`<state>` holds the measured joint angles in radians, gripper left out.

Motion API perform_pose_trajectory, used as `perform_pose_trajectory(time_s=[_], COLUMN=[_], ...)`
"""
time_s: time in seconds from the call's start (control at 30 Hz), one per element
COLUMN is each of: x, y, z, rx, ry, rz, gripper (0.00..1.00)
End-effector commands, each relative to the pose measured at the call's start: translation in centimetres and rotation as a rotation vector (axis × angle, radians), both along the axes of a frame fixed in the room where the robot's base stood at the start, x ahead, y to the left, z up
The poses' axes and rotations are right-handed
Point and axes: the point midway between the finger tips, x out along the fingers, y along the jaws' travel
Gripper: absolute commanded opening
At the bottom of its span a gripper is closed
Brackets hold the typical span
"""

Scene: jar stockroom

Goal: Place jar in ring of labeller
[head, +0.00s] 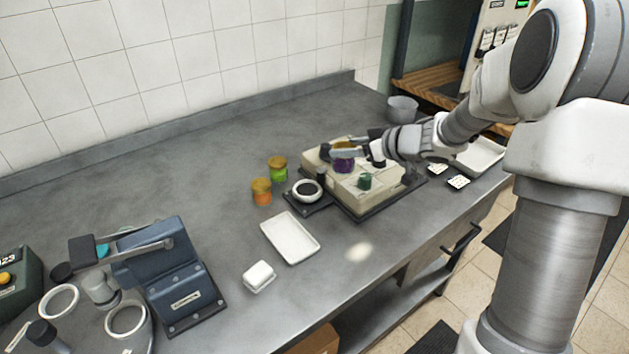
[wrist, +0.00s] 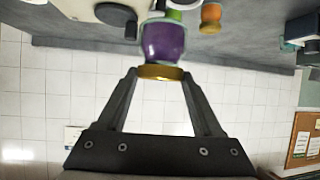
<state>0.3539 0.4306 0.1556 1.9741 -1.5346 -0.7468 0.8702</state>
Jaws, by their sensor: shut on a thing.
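A purple jar (head: 343,163) with a gold lid is held over the beige machine (head: 375,195) in the head view. My gripper (wrist: 160,74) is shut on it, with the fingertips at either side of the lid in the wrist view, where the jar body (wrist: 163,43) shows beyond. A dark stand with a white-rimmed ring (head: 307,190) is at the machine's left end, apart from the jar. A blue machine (head: 165,265) with ring-shaped parts (head: 126,318) stands at the far left. I cannot tell for certain which machine is the labeller.
A green jar (head: 278,168) and an orange jar (head: 261,191) stand left of the beige machine. A white tray (head: 290,238) and a small white dish (head: 259,276) lie in front. A grey bowl (head: 403,109) is behind. The bench between the blue machine and the jars is clear.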

Motion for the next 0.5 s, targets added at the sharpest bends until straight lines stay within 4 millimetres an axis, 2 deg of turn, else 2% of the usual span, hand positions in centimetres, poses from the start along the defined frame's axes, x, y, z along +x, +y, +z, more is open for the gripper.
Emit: perform_pose_trajectory(time_s=[0.03,0.3,0.5], x=[0.5,3.1,4.1], y=[1.2,6.6,8.6], z=[-1.1,-4.7,-5.8], rx=[0.002,0.002,0.000], ry=[0.002,0.000,-0.001], rz=[0.004,0.003,0.001], gripper=[0.00,0.00,0.00])
